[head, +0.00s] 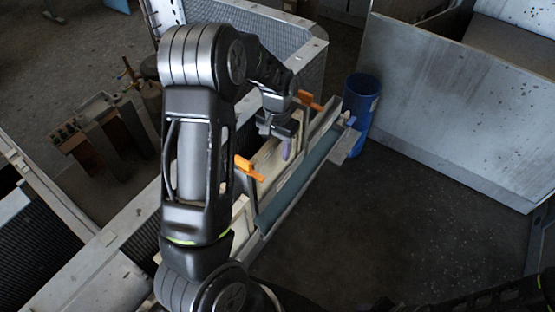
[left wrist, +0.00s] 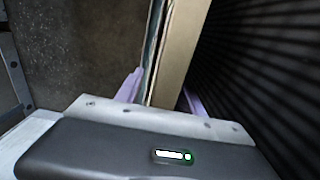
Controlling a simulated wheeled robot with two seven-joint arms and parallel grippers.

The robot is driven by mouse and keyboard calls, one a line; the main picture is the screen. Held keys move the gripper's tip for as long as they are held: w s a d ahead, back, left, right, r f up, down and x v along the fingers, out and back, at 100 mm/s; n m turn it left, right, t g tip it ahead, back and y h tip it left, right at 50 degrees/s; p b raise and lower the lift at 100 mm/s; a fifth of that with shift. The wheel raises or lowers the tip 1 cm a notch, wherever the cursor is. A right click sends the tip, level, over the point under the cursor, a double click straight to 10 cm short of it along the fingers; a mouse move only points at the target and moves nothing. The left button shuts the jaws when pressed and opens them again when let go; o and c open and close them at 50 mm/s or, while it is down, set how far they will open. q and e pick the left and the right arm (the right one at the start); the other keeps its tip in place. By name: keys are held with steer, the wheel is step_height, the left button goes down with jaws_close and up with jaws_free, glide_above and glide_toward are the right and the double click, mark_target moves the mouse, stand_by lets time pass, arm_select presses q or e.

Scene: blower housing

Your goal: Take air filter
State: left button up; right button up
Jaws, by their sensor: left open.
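The air filter (head: 268,163) is a flat panel with a cream frame, standing on edge in the slot of the metal housing, partly covered by my left arm. Its cream edge (left wrist: 182,50) also runs up the middle of the left wrist view. My left gripper (head: 286,147) is above the filter's top edge, with pale purple fingers. In the left wrist view the open fingers (left wrist: 162,94) stand on either side of the cream edge. I cannot tell whether they touch it. My right gripper is out of view.
Orange handles (head: 249,168) (head: 310,101) stick out along the housing near the filter. A blue bin (head: 360,104) stands beyond the slot's far end. A large grey metal panel (head: 450,105) is at the right. The dark floor (head: 390,220) in front of it is clear.

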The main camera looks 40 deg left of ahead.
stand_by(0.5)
arm_select(q)
jaws_close()
stand_by(0.3)
stand_by(1.0)
